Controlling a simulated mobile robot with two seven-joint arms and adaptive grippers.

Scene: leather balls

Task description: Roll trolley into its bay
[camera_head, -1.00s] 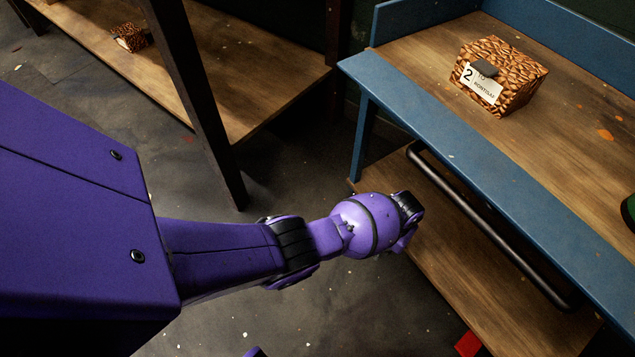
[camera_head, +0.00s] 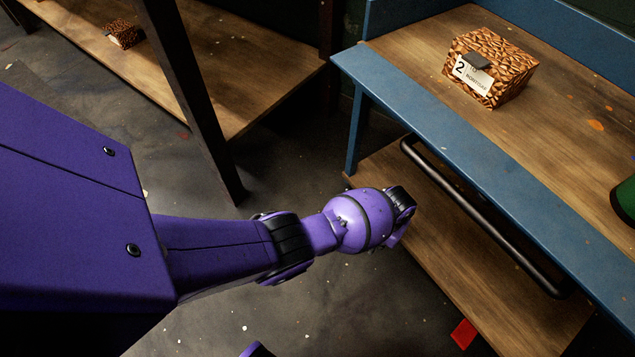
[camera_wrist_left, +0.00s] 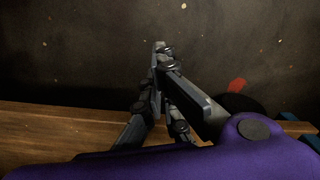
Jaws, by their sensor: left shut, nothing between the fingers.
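The trolley (camera_head: 440,120) has a blue frame, a wooden top, a lower wooden shelf (camera_head: 480,290) and a black bar handle (camera_head: 480,215) along its near side. My left gripper (camera_head: 398,228) is beside the trolley's near side, over the lower shelf's edge and left of the handle in the head view. Its fingers are mostly hidden there by the wrist. In the left wrist view my left gripper (camera_wrist_left: 161,52) is shut and empty, apart from the handle. My right gripper is out of view. I cannot make out the bay.
A patterned box (camera_head: 490,67) labelled 2 sits on the trolley top, with a green object (camera_head: 625,202) at the right edge. A dark-framed wooden shelf (camera_head: 240,85) stands at the back left. A red patch (camera_head: 463,333) lies on the floor by the trolley. Bare floor (camera_head: 290,170) lies left of it.

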